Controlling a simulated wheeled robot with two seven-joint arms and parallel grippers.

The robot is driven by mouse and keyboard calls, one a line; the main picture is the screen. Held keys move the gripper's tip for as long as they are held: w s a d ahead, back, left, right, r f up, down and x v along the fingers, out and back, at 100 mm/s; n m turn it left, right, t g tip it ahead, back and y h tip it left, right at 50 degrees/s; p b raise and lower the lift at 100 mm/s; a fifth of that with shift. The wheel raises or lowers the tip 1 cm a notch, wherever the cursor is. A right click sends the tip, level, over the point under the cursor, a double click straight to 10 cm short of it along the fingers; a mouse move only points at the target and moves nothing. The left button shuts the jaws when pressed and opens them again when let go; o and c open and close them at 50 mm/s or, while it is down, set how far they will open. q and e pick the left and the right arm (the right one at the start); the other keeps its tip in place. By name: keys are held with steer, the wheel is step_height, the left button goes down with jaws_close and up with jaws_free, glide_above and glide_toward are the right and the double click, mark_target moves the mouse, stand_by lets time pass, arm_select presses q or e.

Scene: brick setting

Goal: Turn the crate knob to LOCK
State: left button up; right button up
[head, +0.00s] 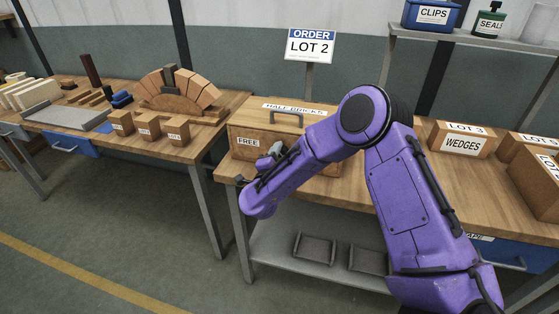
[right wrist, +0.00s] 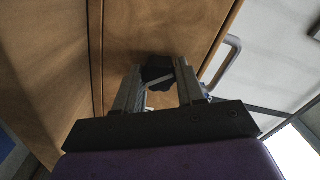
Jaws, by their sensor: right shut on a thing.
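The wooden crate (head: 239,120), labelled HALF BRICKS on top, stands on the right-hand bench. A FREE label (head: 248,142) shows on the left of its front; no LOCK label is visible, and my arm hides part of the front. My right gripper (head: 274,150) is at the crate's front. In the right wrist view the black knob (right wrist: 157,69) with a pale bar sits between the two fingers of my right gripper (right wrist: 160,88), which is shut on it. The knob's exact pointing direction cannot be told. My left gripper is not in view.
An ORDER LOT 2 sign (head: 310,46) stands behind the crate. A WEDGES box (head: 461,138) stands to the right. The left bench holds a brick arch (head: 178,90) and small labelled blocks (head: 148,125).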

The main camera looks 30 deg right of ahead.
steer(key=m+b, duration=0.2)
steer(key=m, duration=0.1)
steer(key=m+b, duration=0.1)
steer(key=shift+f, duration=0.25)
steer(key=shift+r+m+b, duration=0.1)
steer(key=shift+m+b, duration=1.25)
steer(key=shift+m, duration=0.25)
steer(key=o, duration=1.1)
steer(key=shift+r, duration=0.1)
steer(key=shift+c, duration=0.2)
steer(key=b+v, duration=0.2)
steer(key=v, duration=0.8)
steer(key=shift+s+a, duration=0.15)
steer(key=shift+s, duration=0.1)
